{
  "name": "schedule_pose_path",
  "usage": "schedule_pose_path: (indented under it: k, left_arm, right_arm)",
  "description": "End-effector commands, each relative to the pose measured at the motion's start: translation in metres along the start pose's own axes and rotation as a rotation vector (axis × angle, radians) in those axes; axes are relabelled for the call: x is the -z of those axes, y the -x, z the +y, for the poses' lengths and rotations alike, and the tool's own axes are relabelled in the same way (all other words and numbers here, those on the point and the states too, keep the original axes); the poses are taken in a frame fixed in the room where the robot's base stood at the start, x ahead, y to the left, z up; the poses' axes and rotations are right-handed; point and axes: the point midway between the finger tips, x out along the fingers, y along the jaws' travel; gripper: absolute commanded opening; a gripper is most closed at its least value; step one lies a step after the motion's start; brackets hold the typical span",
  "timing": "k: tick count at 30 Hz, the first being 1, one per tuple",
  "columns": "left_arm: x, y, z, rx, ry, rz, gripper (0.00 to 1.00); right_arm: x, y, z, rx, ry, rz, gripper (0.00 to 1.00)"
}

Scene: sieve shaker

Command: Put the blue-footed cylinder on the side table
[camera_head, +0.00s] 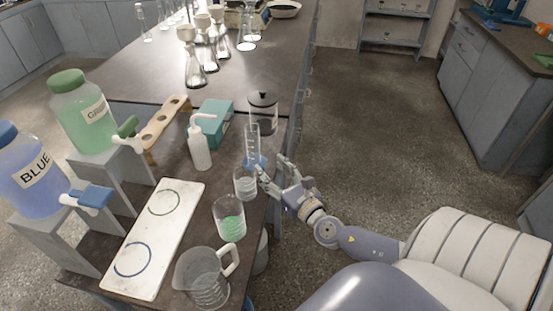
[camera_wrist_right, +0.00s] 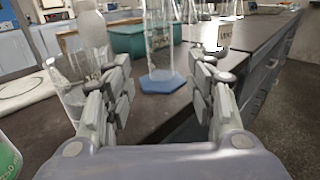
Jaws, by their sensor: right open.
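The blue-footed cylinder (camera_head: 252,145) is a tall clear graduated cylinder on a blue foot. It stands upright near the right edge of the dark bench (camera_head: 168,190), behind a clear beaker. My right gripper (camera_head: 271,166) is at the bench edge, just in front and to the right of the cylinder, with its fingers apart and empty. In the right wrist view, the cylinder (camera_wrist_right: 159,40) stands ahead between the open fingers (camera_wrist_right: 163,78), beyond their tips. My left gripper is not in view. I cannot tell which surface is the side table.
A clear beaker (camera_head: 245,183), a beaker with green contents (camera_head: 230,222) and a jug (camera_head: 203,277) line the near edge. A lidded jar (camera_head: 262,108), wash bottle (camera_head: 199,147) and teal box (camera_head: 215,117) stand close by. A counter (camera_head: 520,62) stands across open floor at right.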

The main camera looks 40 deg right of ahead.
Motion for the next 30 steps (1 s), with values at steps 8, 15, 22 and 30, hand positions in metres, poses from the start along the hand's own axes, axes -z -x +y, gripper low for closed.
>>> schedule_pose_path:
  k: [8, 15, 22, 30]
  left_arm:
    - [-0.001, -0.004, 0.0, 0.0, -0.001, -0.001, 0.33]
    - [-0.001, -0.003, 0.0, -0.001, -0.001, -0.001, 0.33]
    - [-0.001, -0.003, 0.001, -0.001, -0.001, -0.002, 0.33]
    - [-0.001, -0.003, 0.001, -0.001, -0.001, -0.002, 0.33]
  right_arm:
    - [0.0, 0.017, 0.0, 0.0, 0.0, -0.001, 0.51]
    - [-0.001, 0.017, 0.0, 0.0, 0.0, -0.001, 0.51]
    - [-0.001, 0.017, 0.0, 0.0, 0.0, -0.001, 0.51]
    - [-0.006, 0.023, -0.004, 0.078, -0.19, -0.016, 0.51]
